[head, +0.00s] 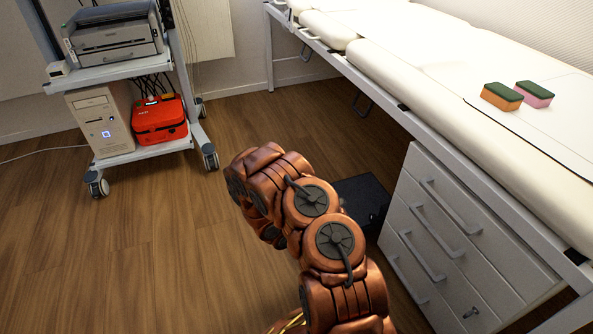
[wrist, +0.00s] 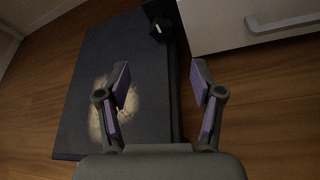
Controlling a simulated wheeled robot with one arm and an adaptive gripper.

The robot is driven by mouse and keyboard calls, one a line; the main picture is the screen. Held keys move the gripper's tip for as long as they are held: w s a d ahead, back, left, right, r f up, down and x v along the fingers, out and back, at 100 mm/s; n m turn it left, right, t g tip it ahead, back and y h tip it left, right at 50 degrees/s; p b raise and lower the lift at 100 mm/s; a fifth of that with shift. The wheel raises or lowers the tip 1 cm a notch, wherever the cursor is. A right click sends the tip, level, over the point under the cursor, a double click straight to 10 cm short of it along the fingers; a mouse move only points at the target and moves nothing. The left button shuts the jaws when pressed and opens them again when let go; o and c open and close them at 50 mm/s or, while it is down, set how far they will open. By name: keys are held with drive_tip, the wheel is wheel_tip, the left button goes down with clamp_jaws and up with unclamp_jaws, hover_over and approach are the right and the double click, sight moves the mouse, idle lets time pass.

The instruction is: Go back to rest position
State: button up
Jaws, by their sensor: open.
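My gripper (wrist: 162,88) is open and empty in the wrist view, with its two purple-padded fingers apart. It points down over a dark flat platform on the wooden floor. In the head view my copper-coloured arm reaches forward over the floor, left of the white drawer cabinet, and the gripper itself is hidden behind the arm links. An orange sponge with a green top (head: 501,97) and a pink sponge with a green top (head: 534,94) lie side by side on the examination bed, away from my arm.
The white drawer cabinet (head: 452,250) stands under the examination bed (head: 430,95). The dark platform (wrist: 75,85) lies beside the cabinet. A wheeled cart (head: 160,150) at the upper left carries a printer (head: 113,35), a computer tower (head: 100,120) and a red case (head: 159,121). The floor at left is clear.

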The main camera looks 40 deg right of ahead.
drive_tip(key=s+a+r+m+g+y+p, duration=0.1)
drive_tip(key=s+a+r+m+g+p, duration=0.15)
drive_tip(key=r+p, duration=0.75)
drive_tip(key=s+a+r+m+g+p, duration=0.15)
drive_tip(key=r+m, duration=0.25)
drive_tip(key=r, duration=1.4)
drive_tip(key=s+a+r+m+g+y+p, duration=0.1)
drive_tip(key=s+r+m+p, duration=0.35)
drive_tip(key=r, duration=0.85)
drive_tip(key=s+a+r+t+y+p, duration=0.1)
drive_tip(key=s+a+r+y+p, duration=0.3)
drive_tip(key=a+r+p, duration=0.4)
drive_tip(key=s+a+r+m+t+y+p, duration=0.1)
drive_tip(key=s+a+r+t+y+p, duration=0.1)
drive_tip(key=a+r+p, duration=0.7)
drive_tip(key=s+a+r+t+y+p, duration=0.2)
drive_tip(key=s+a+r+y+p, duration=0.3)
drive_tip(key=a+r, duration=0.9)
wheel_tip(320, 180, up, 4)
drive_tip(key=s+p, duration=0.2)
drive_tip(key=p, duration=0.1)
drive_tip(key=shift+a+y+p, duration=0.2)
drive_tip(key=shift+y+p, duration=0.1)
drive_tip(key=shift+c, duration=0.2)
